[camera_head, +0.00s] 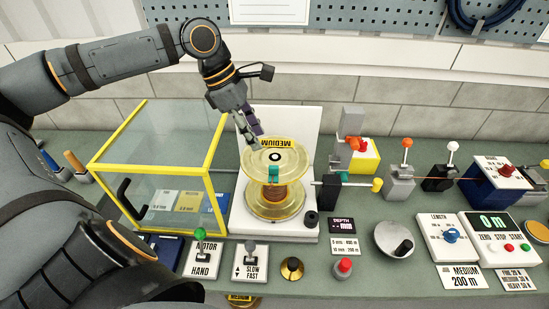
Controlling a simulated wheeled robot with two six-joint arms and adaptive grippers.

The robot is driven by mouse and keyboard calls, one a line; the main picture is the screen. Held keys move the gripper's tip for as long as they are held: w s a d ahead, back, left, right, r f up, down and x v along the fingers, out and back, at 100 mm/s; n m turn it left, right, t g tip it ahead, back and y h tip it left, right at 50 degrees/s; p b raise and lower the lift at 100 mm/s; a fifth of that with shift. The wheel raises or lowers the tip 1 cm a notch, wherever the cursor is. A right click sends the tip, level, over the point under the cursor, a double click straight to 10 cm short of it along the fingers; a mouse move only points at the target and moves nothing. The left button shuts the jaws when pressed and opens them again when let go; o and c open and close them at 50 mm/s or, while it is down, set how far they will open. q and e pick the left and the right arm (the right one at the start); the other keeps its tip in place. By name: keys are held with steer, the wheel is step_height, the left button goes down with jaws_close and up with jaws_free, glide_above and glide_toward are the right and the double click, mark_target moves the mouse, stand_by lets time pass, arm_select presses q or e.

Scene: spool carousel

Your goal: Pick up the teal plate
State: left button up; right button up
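A small teal piece (273,174) shows at the front of the clear yellowish spool (291,162), between its upper and lower discs; I cannot tell whether it is the teal plate. The spool carries a yellow "MEDIUM" label and copper-coloured winding, and stands before a white upright panel. My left gripper (254,134) points down just above the spool's back left edge. Its fingers are seen edge-on and partly overlap, so their opening is unclear. I see nothing held in it. My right gripper is not in view.
A clear box with yellow edges (214,150) stands left of the spool, with blue, yellow and grey cards inside. Switches and buttons line the bench front. A blue block (492,184) stands right.

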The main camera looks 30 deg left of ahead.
mark_target(272, 166)
arm_select(q)
steer(key=d+f, duration=0.1)
steer(key=f, duration=0.1)
steer(key=d+f+p, duration=0.1)
steer(key=f, duration=0.1)
steer(key=shift+s+d, duration=0.15)
steer(key=shift+d, duration=0.05)
steer(key=shift+w+f, duration=0.25)
steer(key=shift+d+f+p, duration=0.1)
steer(key=shift+f+p, duration=0.6)
steer(key=shift+f, duration=0.1)
steer(key=x, duration=0.3)
steer(key=shift+w, duration=0.1)
steer(key=shift+w+d+f, duration=0.15)
steer(key=shift+f, duration=0.05)
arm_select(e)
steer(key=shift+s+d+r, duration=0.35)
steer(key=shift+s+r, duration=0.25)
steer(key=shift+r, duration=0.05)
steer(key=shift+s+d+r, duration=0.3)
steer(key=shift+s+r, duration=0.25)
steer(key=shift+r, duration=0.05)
arm_select(q)
steer(key=c, duration=0.4)
jaws_close()
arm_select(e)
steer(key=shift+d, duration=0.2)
